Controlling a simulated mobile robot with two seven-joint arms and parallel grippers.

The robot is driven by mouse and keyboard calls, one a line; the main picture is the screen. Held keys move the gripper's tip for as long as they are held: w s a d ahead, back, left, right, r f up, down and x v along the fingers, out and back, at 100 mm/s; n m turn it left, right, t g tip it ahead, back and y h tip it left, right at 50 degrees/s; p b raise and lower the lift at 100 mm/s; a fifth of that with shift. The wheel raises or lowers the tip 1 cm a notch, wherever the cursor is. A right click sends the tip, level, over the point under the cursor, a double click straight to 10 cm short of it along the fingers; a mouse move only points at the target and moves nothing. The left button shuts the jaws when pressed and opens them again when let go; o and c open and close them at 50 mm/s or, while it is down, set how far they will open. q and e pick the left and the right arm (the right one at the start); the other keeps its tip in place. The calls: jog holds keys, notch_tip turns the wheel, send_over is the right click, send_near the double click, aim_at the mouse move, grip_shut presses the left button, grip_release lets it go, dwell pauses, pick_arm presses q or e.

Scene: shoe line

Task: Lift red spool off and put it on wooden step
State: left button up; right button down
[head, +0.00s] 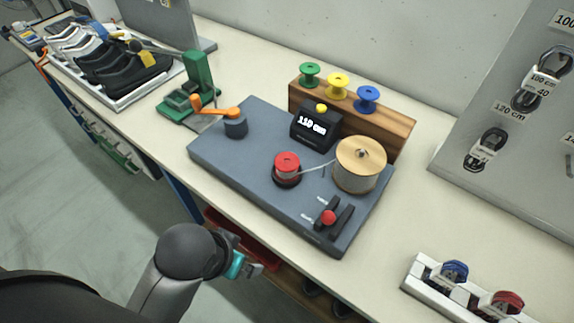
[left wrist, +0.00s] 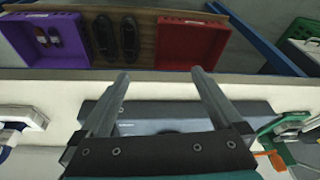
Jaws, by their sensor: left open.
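The red spool (head: 287,161) sits on a dark round holder on the grey-blue winding plate (head: 245,195). A pale cord runs from it to the large wood-topped reel (head: 361,157). The wooden step (head: 398,127) stands behind the plate, with a green spool (head: 309,75), a yellow spool (head: 337,85) and a blue spool (head: 368,98) on it. My left gripper (head: 256,266) is at the table's front edge, in front of the plate and apart from the red spool. In the left wrist view its fingers (left wrist: 160,73) are spread and empty. My right gripper is not in view.
A black counter box (head: 316,130), an orange crank handle (head: 217,111) and a red-knobbed lever (head: 328,217) stand on the plate. A green press (head: 197,80) is to the left. A white rack (head: 415,277) is at the lower right. A red crate (left wrist: 190,42) is below the table.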

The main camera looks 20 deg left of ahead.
pick_arm(q)
jog(key=w+d+r+m+t+h, duration=0.1)
jog(key=w+d+r+m+t, duration=0.15)
jog(key=w+r+t, duration=0.65)
jog(key=w+d+r+m+t, duration=0.1)
jog(key=w+d+r+t, duration=0.3)
jog(key=w+r, duration=0.9)
jog(key=w+d+r+m+t+h, duration=0.2)
jog(key=d+r+m+t+h, duration=0.2)
jog(key=d+r+m+h, duration=0.5)
jog(key=s+d+r+m+g+h, duration=0.4)
jog(key=s+d+m+g+h, duration=0.2)
jog(key=d+m+g+h, duration=0.7)
jog(key=m+g+y, duration=0.7)
jog(key=m+y, duration=0.2)
jog(key=y, duration=1.4)
send_over(287, 161)
notch_tip(287, 161, down, 26)
jog(key=shift+f, duration=3.25)
jog(key=shift+m, duration=0.25)
